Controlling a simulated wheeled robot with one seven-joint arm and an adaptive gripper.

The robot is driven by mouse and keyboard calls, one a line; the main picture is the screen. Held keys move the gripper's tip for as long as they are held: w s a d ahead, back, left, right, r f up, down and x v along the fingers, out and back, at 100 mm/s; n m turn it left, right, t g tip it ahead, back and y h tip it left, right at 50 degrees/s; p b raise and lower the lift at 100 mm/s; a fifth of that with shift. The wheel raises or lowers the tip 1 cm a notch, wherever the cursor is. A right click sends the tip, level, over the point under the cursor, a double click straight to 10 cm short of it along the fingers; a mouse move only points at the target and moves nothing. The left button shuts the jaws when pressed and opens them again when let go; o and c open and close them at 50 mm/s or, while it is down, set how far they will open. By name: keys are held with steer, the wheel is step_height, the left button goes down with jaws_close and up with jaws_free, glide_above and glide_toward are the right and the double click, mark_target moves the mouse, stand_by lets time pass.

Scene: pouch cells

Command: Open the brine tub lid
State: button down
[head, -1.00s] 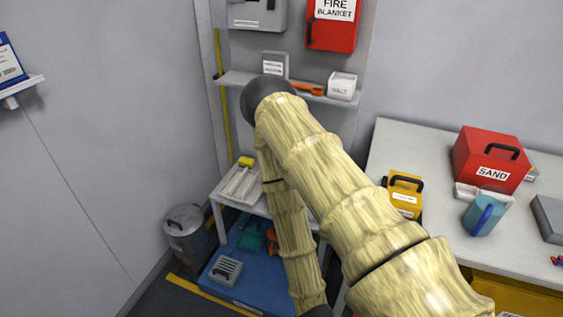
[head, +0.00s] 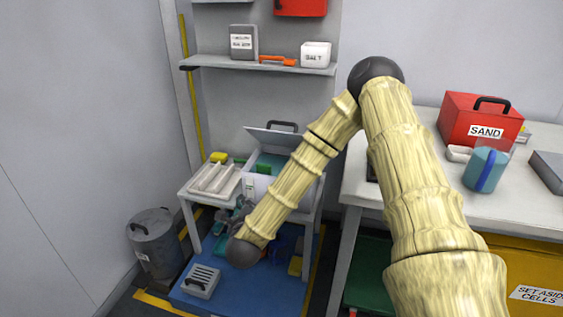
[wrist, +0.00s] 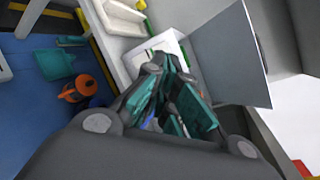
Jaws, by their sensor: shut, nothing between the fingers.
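The brine tub (head: 256,184) is a white box on the small white table, partly hidden behind my forearm. Its grey lid (head: 262,139) with a dark handle (head: 282,126) stands raised and tilted at the back, and the teal inside (head: 268,162) shows below it. In the wrist view the lid (wrist: 228,50) is a tilted grey panel at the upper right, beside the white tub (wrist: 165,45). My gripper (head: 240,206) is in front of the tub, low by the table's front edge. In the wrist view its fingers (wrist: 156,65) are together and empty.
A white tray (head: 212,180) sits left of the tub. A blue platform (head: 215,297) with a grey slotted box (head: 201,281) lies below. A shelf (head: 215,62) with a salt box (head: 316,54) is above. A bench with a red sand box (head: 480,118) stands right.

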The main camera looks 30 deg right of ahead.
mark_target(285, 123)
steer(key=shift+w+d+r+m+g+h+b, duration=0.35)
steer(key=shift+w+d+r+m+h+b, duration=1.2)
steer(key=shift+d, duration=1.85)
steer(key=shift+w+d+r+m+g+h+b, duration=0.3)
steer(key=shift+w+d+r+m+h+b, duration=0.5)
steer(key=shift+w+d+r+m, duration=1.65)
steer(key=shift+w+d+r+m+g+h+b, duration=0.35)
steer(key=shift+w+d+r+m+h+b, duration=0.65)
steer(key=shift+d+m, duration=2.5)
steer(key=shift+s+d+r+n, duration=0.15)
steer(key=shift+s+d+n, duration=0.05)
steer(key=shift+d+n, duration=0.7)
steer(key=shift+w+d+r+p, duration=0.1)
steer(key=shift+r+p, duration=0.25)
steer(key=shift+r, duration=0.05)
steer(key=w+d+r+p, duration=0.1)
steer(key=w+d+r+g+y+p, duration=0.1)
steer(key=r+p, duration=0.1)
steer(key=d+r+g+y+p, duration=0.1)
steer(key=r, duration=0.1)
steer(key=shift+w+d+y+p, duration=0.1)
steer(key=shift+w+y+p, duration=0.2)
steer(key=shift+w, duration=0.1)
steer(key=shift+w+d+r+g, duration=0.1)
steer(key=shift+w+d+g, duration=0.1)
steer(key=shift+d+g, duration=0.15)
steer(key=shift+w+d+r, duration=0.45)
steer(key=shift+w+d, duration=0.15)
steer(key=shift+w, duration=0.05)
steer(key=shift+y, duration=0.25)
